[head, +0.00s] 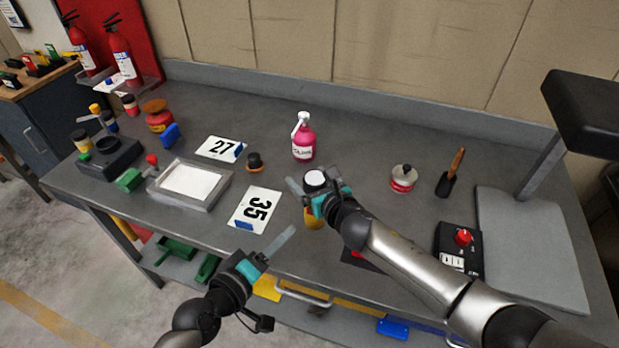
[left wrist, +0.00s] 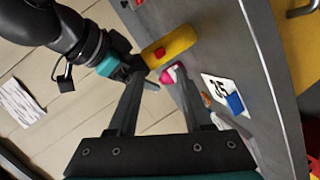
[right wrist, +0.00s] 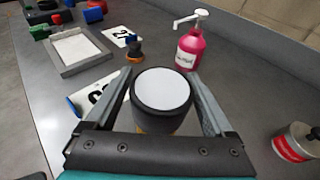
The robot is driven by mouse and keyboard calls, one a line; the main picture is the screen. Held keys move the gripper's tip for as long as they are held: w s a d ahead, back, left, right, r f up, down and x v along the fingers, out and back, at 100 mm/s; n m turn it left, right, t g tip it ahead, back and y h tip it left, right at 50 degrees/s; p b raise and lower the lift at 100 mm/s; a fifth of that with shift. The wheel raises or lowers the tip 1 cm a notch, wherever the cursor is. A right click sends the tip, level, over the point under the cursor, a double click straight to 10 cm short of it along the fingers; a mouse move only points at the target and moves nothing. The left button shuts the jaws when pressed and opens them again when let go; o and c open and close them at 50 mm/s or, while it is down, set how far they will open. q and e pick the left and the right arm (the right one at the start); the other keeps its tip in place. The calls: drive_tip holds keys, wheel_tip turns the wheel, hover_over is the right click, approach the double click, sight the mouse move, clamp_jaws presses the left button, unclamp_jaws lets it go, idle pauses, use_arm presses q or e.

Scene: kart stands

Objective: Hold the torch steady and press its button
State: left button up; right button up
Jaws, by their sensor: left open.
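The torch has a yellow body (head: 313,218) and a black head with a round white lens (right wrist: 163,88). It stands roughly upright, lens up, near the table's front edge. My right gripper (head: 313,184) is shut on it, one finger on each side of the head. In the left wrist view the yellow torch (left wrist: 178,45) shows its red button (left wrist: 159,52) on the side. My left gripper (head: 284,238) is open and empty, below and left of the torch in the head view and apart from it. Whether the torch's base touches the table is unclear.
A pink pump bottle (head: 303,143) stands behind the torch. Number cards (head: 255,208) and a grey tray (head: 209,204) lie to the left. A red-labelled tin (head: 403,179) and a black box with a red button (head: 462,238) are to the right.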

clamp_jaws()
use_arm(q)
clamp_jaws()
idle(0.6)
idle(0.9)
idle(0.5)
drive_tip(key=shift+w+d+f+m+g+h, duration=0.25)
drive_tip(key=shift+w+d+m+g, duration=0.65)
drive_tip(key=shift+m, duration=1.85)
drive_tip(key=shift+w+d+f+m+g, duration=0.5)
drive_tip(key=shift+w+m+g, duration=0.7)
drive_tip(key=shift+m, duration=1.6)
drive_tip(key=shift+w+d+f+m+g+h, duration=0.25)
drive_tip(key=shift+w+d+m+g, duration=0.75)
drive_tip(key=shift+m, duration=1.75)
